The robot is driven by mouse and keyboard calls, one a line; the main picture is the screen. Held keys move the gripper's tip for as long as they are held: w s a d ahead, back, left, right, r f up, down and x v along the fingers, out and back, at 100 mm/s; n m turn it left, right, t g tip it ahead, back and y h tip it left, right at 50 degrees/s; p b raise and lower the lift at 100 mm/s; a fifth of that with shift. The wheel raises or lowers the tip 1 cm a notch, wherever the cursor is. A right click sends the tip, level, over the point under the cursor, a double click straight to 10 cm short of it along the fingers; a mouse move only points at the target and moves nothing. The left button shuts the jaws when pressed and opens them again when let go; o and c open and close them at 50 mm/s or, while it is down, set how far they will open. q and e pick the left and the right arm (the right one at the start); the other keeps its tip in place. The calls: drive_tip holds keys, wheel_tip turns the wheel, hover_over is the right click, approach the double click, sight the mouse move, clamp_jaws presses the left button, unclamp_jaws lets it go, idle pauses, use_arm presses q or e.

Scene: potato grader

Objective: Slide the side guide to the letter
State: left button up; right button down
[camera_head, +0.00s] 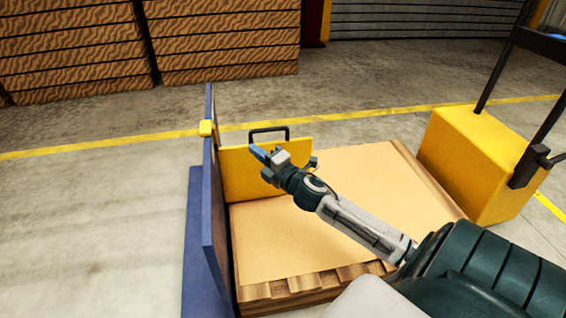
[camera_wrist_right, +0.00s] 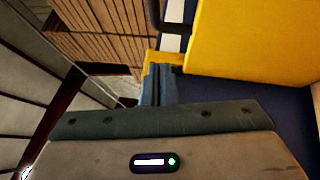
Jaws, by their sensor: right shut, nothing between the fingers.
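The side guide is an upright yellow plate (camera_head: 240,182) with a black loop handle (camera_head: 268,130) on its top edge. It stands across the wooden platform, its left end by the blue upright board (camera_head: 210,200). My right gripper (camera_head: 258,153) is shut and empty in front of the plate, below the handle in the picture. In the right wrist view the closed fingers (camera_wrist_right: 158,82) point toward the yellow plate (camera_wrist_right: 245,40) and the dark handle (camera_wrist_right: 165,22). I cannot tell whether they touch the plate. No letter is readable. My left gripper is out of view.
The wooden platform (camera_head: 370,180) is otherwise bare. A yellow box with a black frame (camera_head: 470,150) stands at right. Stacked wooden crates (camera_head: 225,40) stand behind. Floor at left is clear.

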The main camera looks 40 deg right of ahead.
drive_tip(key=s+f+b, duration=0.1)
drive_tip(key=s, duration=0.8)
drive_tip(key=shift+s+d+f, duration=0.2)
drive_tip(key=shift+s+d, duration=0.15)
